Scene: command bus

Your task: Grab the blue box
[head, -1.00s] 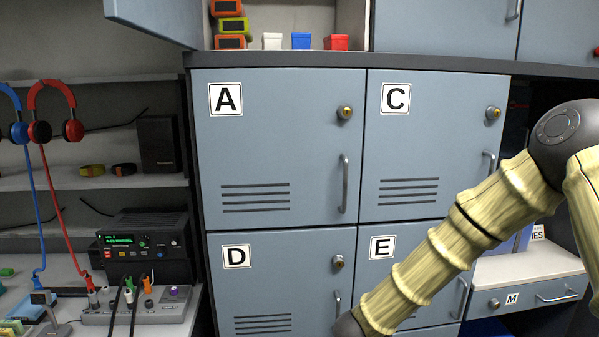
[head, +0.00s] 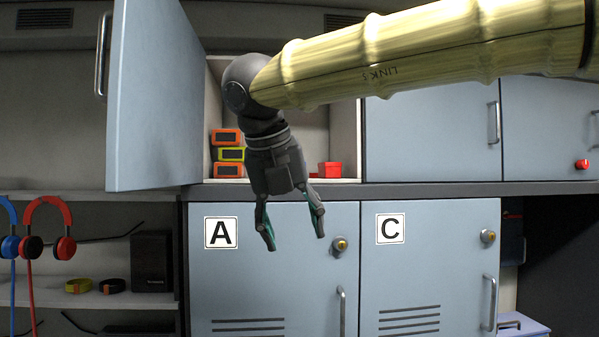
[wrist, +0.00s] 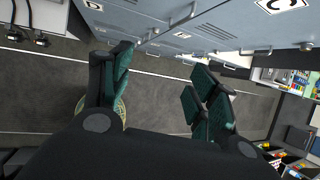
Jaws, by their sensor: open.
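The blue box does not show in either current view. In the head view my gripper (head: 294,236) covers the part of the open cupboard (head: 345,130) where the blue box stood between a white and a red box. The red box (head: 329,169) shows just right of my gripper. My gripper hangs pointing down, open and empty, its fingertips in front of locker door A, below the cupboard floor.
The cupboard's door (head: 150,100) stands open on the left. Orange and yellow items (head: 228,153) are stacked inside at the left. A dark ledge (head: 400,190) runs below the cupboard, above locker doors A (head: 270,290) and C (head: 425,270). Headphones (head: 45,240) hang at the far left.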

